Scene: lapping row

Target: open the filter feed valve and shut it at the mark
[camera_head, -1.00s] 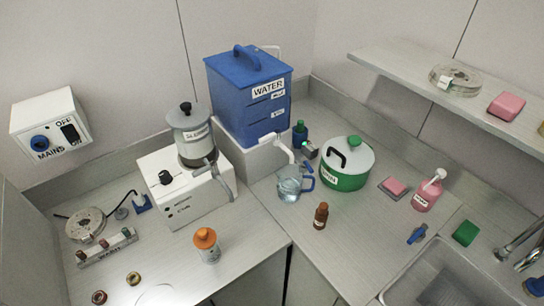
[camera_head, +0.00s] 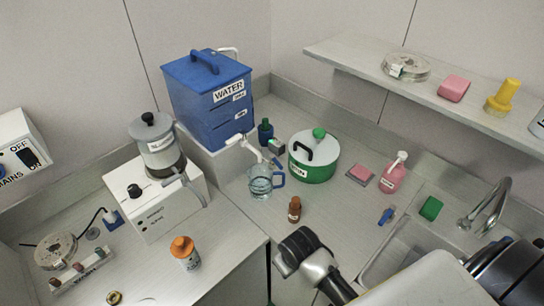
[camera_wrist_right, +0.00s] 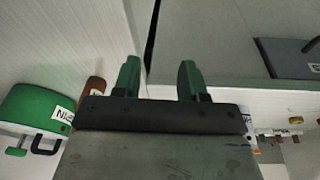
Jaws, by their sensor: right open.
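A blue tank labelled WATER (camera_head: 208,100) stands on a raised white block in the back corner. A white tap (camera_head: 248,143) sticks out from its lower front. A clear jug (camera_head: 260,182) with a blue handle stands below the tap, with bluish contents. A grey canister (camera_head: 158,150) with a light lever (camera_head: 183,180) stands on a white machine to the left. My right gripper (camera_wrist_right: 160,80) is open and empty in the right wrist view. In the head view, its dark end is above the counter's front edge, in front of the brown bottle and apart from the tap. My left gripper is out of view.
A green pot (camera_head: 314,167), brown bottle (camera_head: 294,210), pink soap bottle (camera_head: 393,175) and blue clip (camera_head: 386,216) stand or lie right of the jug. An orange-capped bottle (camera_head: 185,255) is at front left. The sink (camera_head: 395,245) is at the right, below a shelf (camera_head: 430,88).

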